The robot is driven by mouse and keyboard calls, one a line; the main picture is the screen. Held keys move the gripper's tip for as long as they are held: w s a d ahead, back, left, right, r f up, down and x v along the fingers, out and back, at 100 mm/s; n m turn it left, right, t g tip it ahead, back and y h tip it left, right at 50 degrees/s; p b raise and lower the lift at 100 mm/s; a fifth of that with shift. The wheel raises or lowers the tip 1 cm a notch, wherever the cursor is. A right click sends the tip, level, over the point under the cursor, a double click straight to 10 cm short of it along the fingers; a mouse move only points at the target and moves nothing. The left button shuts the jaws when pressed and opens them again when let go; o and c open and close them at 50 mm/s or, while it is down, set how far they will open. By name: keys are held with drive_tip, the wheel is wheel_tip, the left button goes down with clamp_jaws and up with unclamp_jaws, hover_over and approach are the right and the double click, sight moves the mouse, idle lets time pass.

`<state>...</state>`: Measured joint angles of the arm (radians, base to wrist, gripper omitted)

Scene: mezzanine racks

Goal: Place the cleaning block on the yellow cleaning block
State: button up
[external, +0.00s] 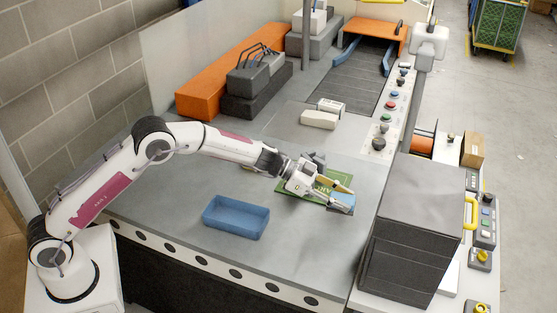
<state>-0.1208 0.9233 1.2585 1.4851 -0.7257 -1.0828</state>
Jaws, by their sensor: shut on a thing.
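My gripper (340,197) reaches low over a green mat (312,199) in the external view. It is shut on a small blue block (342,203), which looks like the cleaning block, by the mat's right edge. Whether the block touches the surface below is unclear. A yellowish strip shows along the upper finger; I cannot tell whether it is part of the finger or the yellow cleaning block. No separate yellow block is clear, and the gripper hides part of the mat.
An open blue tray (230,228) stands left of the mat. A dark grey cabinet (413,233) stands close on the right. White boxes (319,120) lie farther back, and orange and grey blocks line the rear left. The table's front left is clear.

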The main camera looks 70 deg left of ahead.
drive_tip(key=shift+a, duration=0.1)
drive_tip(key=shift+a, duration=0.25)
drive_tip(key=s+a+r+n+t+y, duration=0.1)
drive_tip(key=s+a+r+n+y, duration=0.2)
drive_tip(key=a, duration=0.8)
drive_tip(key=s+a+r+n+t+y, duration=0.1)
drive_tip(key=s+a+r+n+y, duration=0.2)
drive_tip(key=a, duration=0.7)
drive_tip(key=s+a+r+n+t+y, duration=0.1)
drive_tip(key=a+r+n+y, duration=0.3)
drive_tip(key=a, duration=0.7)
drive_tip(key=s+a+f+n+y, duration=0.2)
drive_tip(key=s+a+f+y, duration=0.1)
drive_tip(key=s+a+f, duration=0.2)
drive_tip(key=shift+s+a+g+y, duration=0.4)
drive_tip(key=shift+s+a, duration=0.55)
drive_tip(key=shift+s, duration=0.2)
drive_tip(key=shift+f, duration=0.15)
drive_tip(key=shift+f, duration=3.1)
